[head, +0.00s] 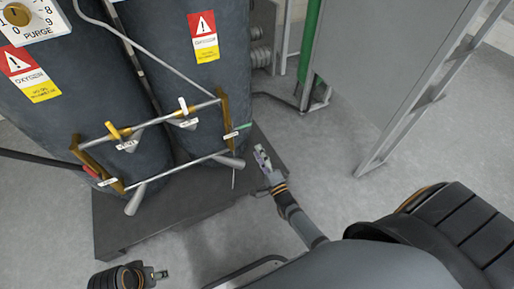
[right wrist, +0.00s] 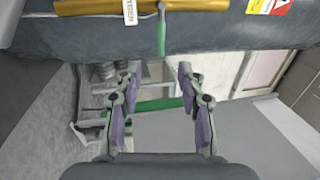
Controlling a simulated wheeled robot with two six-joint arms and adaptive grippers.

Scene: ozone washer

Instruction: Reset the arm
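My right gripper (head: 262,157) is at the middle of the head view, just right of the tanks' pipe frame. In the right wrist view my right gripper (right wrist: 158,88) has its two purple-padded fingers spread apart with nothing between them. A green-handled valve lever (right wrist: 161,34) is beyond the fingertips, apart from them; it also shows in the head view (head: 238,131). My left gripper (head: 161,274) shows only as a small dark tip at the bottom left. Whether its fingers are open is too small to tell.
Two dark oxygen tanks (head: 75,85) stand on a dark platform (head: 120,225) at left, with a brass and steel pipe frame (head: 150,122) in front. A grey cabinet (head: 375,55) and metal frame (head: 432,95) stand at upper right. Grey floor (head: 330,160) is clear between.

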